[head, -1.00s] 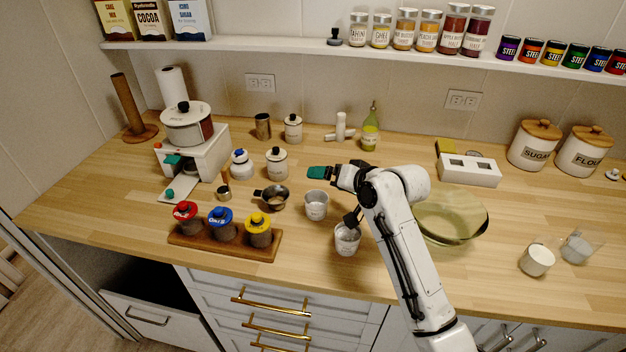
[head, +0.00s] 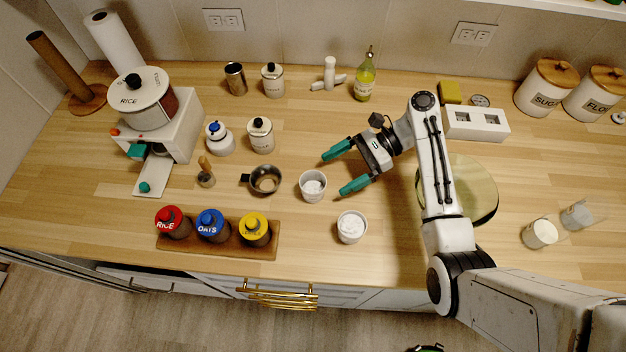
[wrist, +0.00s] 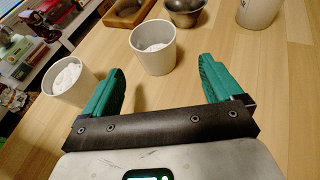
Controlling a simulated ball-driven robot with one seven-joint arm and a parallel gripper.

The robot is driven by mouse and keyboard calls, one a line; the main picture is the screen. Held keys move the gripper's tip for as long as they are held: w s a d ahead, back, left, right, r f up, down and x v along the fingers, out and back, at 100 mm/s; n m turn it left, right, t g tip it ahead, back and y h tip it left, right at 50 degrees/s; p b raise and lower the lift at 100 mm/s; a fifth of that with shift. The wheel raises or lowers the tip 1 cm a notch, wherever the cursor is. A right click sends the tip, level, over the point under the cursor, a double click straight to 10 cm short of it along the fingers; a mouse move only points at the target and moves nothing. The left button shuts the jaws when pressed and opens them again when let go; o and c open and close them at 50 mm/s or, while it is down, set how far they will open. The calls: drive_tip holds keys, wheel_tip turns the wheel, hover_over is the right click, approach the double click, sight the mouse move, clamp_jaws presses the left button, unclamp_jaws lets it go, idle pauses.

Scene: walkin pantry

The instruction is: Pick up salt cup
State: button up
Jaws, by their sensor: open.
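Two small white cups with white contents stand upright on the wooden counter. The farther cup (head: 312,187) is just left of my gripper (head: 334,175); the nearer cup (head: 351,228) is below and right of it. Their labels are unreadable, so I cannot tell which is the salt cup. In the wrist view the farther cup (wrist: 153,48) stands ahead, between the green fingers of my gripper (wrist: 162,66) as pictured, with space left before it. The nearer cup (wrist: 70,84) is outside the left finger. My gripper is open and empty, pointing left.
A small metal pan (head: 266,180) is left of the farther cup. A wooden rack (head: 218,240) holds red, blue and yellow-lidded jars. A canister (head: 260,137) and oil bottle (head: 365,80) stand behind. A glass bowl (head: 480,190) lies right, partly behind my arm.

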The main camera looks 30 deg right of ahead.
sight(323, 182)
drive_tip(key=shift+w+a+f+b, duration=0.1)
drive_tip(key=shift+a+f+b, duration=0.4)
drive_tip(key=shift+a, duration=0.2)
drive_tip(key=shift+w+a+f, duration=0.15)
drive_tip(key=shift+a+f, duration=0.05)
drive_tip(key=shift+a, duration=0.45)
drive_tip(key=b+x, duration=0.3)
drive_tip(key=b, duration=0.1)
drive_tip(key=shift+s+a+f, duration=0.2)
drive_tip(key=shift+s+f, duration=0.05)
drive_tip(key=shift+f, duration=0.05)
drive_tip(key=shift+w+a+b, duration=0.15)
drive_tip(key=shift+a+b, duration=0.25)
drive_tip(key=shift+a, duration=0.4)
drive_tip(key=c, duration=1.1)
